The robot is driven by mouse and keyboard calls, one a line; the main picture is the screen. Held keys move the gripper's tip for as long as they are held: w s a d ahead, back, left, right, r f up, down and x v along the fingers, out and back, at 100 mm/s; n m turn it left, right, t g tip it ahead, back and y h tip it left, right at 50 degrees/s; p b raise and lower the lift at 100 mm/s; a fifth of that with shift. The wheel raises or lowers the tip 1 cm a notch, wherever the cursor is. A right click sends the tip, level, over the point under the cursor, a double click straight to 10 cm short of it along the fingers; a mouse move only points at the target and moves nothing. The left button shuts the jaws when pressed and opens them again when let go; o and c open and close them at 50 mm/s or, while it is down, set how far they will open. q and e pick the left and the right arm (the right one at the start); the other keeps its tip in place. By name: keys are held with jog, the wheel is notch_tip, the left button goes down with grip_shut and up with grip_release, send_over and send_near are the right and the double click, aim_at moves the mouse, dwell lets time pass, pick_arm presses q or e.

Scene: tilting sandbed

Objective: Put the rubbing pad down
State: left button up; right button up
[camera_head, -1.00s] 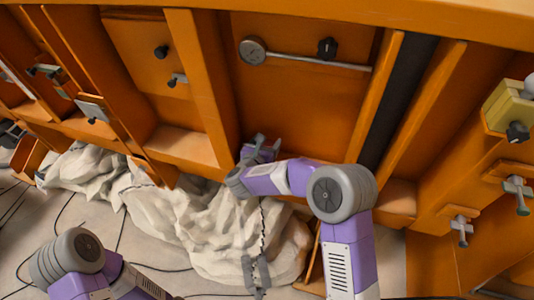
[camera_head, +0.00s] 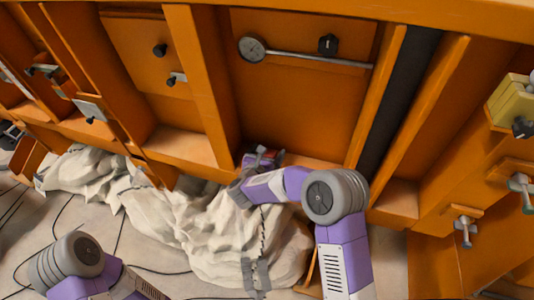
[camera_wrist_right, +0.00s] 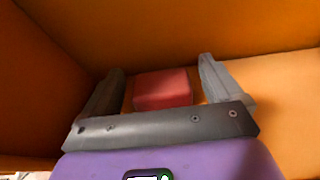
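The red rubbing pad (camera_wrist_right: 163,89) is a small block on the orange floor of a bay, close to its back wall. In the right wrist view it lies between the two grey fingers of my right gripper (camera_wrist_right: 160,82), with a gap on each side. The gripper is open around the pad.
Orange walls and uprights (camera_head: 200,75) enclose the bay. A gauge with a rod (camera_head: 252,48) and a black knob (camera_head: 327,44) are above my right gripper. Crumpled pale cloth (camera_head: 190,225) lies below. Clamps (camera_head: 465,230) and a yellow block (camera_head: 512,100) are at the right.

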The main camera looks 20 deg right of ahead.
jog(key=shift+r, duration=0.1)
jog(key=shift+s+a+r+p, duration=0.1)
jog(key=shift+s+a+p, duration=0.1)
jog(key=shift+p, duration=0.1)
jog(key=v, duration=1.1)
jog(key=shift+s, duration=0.3)
